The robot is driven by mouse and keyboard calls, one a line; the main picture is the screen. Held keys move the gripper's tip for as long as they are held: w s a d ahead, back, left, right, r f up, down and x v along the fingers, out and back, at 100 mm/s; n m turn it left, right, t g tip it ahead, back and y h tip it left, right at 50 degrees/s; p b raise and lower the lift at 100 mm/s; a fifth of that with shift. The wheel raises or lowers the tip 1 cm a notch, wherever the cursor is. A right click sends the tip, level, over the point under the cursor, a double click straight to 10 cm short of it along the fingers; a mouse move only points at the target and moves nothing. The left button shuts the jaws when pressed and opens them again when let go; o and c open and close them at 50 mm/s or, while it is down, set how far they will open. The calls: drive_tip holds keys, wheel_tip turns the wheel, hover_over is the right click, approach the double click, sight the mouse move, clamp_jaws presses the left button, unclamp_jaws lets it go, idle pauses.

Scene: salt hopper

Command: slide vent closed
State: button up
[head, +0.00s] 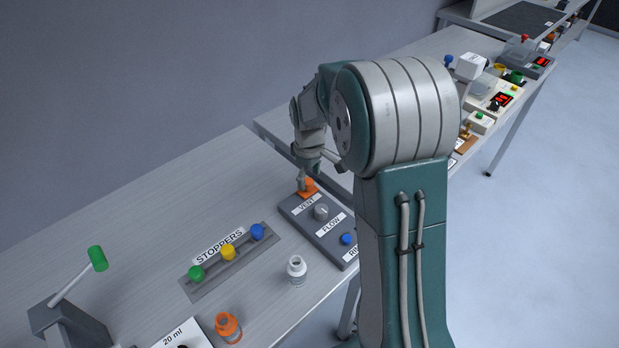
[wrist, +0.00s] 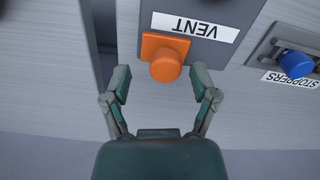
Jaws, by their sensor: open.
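The vent slider is an orange square plate with a round orange knob (wrist: 166,65), next to the VENT label (wrist: 195,26) on a grey panel. In the head view the orange vent knob (head: 308,185) is at the far end of the grey panel (head: 337,240), just below my gripper (head: 306,178). In the wrist view my gripper (wrist: 162,88) is open, one finger on each side of the orange knob and a little short of it. My arm hides part of the panel's right side.
A STOPPERS rack (head: 205,290) with green, yellow and blue stoppers is to the left.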

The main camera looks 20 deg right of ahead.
sight(310, 179)
wheel_tip(310, 179, up, 11)
drive_tip(key=shift+d, duration=0.15)
drive_tip(key=shift+r, duration=0.15)
idle(0.4)
drive_tip(key=s+a+r+m+t, duration=0.35)
drive_tip(key=s+r, duration=0.35)
drive_tip(key=s, duration=0.6)
drive_tip(key=s+a+f+m+t, duration=0.1)
drive_tip(key=s+a+m+t, duration=0.1)
drive_tip(key=s, duration=1)
drive_tip(key=shift+f+m, duration=0.15)
drive_tip(key=shift+m, duration=0.6)
idle(0.6)
drive_tip(key=shift+c, duration=1.3)
drive_tip(key=shift+s+a, duration=0.1)
drive_tip(key=shift+s, duration=0.05)
